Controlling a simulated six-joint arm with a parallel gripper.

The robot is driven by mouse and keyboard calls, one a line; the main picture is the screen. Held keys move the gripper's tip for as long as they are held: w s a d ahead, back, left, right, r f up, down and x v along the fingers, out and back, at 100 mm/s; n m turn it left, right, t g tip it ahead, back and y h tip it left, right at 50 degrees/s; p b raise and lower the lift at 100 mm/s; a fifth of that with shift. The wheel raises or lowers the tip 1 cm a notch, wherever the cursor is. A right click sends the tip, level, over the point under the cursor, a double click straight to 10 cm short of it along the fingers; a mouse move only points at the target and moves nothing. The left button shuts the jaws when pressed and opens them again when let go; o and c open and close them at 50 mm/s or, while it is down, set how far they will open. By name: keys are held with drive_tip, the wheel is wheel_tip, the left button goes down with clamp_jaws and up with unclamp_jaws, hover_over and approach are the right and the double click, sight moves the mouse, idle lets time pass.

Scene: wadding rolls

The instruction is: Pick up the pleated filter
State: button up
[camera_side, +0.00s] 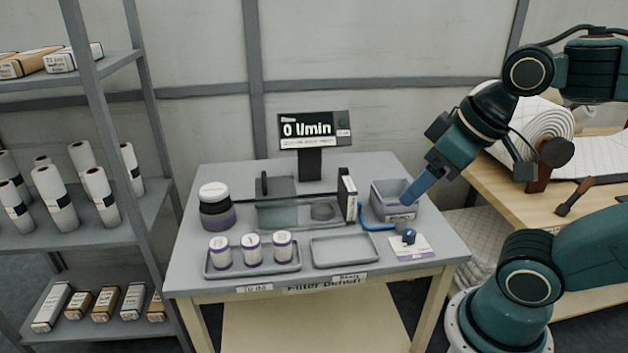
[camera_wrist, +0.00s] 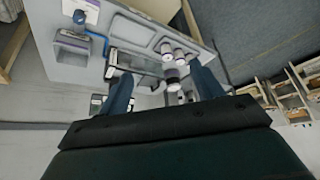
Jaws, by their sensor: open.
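Three white round canisters with purple bands stand in a grey tray (camera_side: 253,271) at the front left of the bench; the middle canister (camera_side: 251,249) and the others carry lid marks too small to read. I cannot tell which is the pleated filter. The canisters (camera_wrist: 167,49) also show beyond my fingers in the wrist view. My gripper (camera_side: 409,202) is at the right of the bench, by the grey bin (camera_side: 394,212), well apart from the canisters. In the wrist view, my gripper's two blue fingers (camera_wrist: 160,75) are spread wide with nothing held between them.
An empty tray (camera_side: 345,251) lies right of the canisters. A dark jar with a white lid (camera_side: 215,205), a display (camera_side: 315,130), an upright white-and-black box (camera_side: 347,195), a blue hose (camera_side: 374,225) and a card with a blue knob (camera_side: 410,246) occupy the bench. Shelves stand left.

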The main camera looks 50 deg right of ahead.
idle(0.3)
drive_tip(key=w+a+n+g+y, duration=0.1)
drive_tip(key=w+a+n, duration=0.15)
drive_tip(key=w, duration=0.75)
drive_tip(key=w+a+n+y, duration=0.1)
drive_tip(key=w+n, duration=0.2)
drive_tip(key=w, duration=0.7)
drive_tip(key=w+a+f+n+g+y, duration=0.1)
drive_tip(key=w+a+f+n, duration=0.2)
drive_tip(key=w+f, duration=1.3)
drive_tip(key=shift+w+n+g+y, duration=0.4)
drive_tip(key=shift+w+n, duration=0.05)
drive_tip(key=shift+n, duration=0.7)
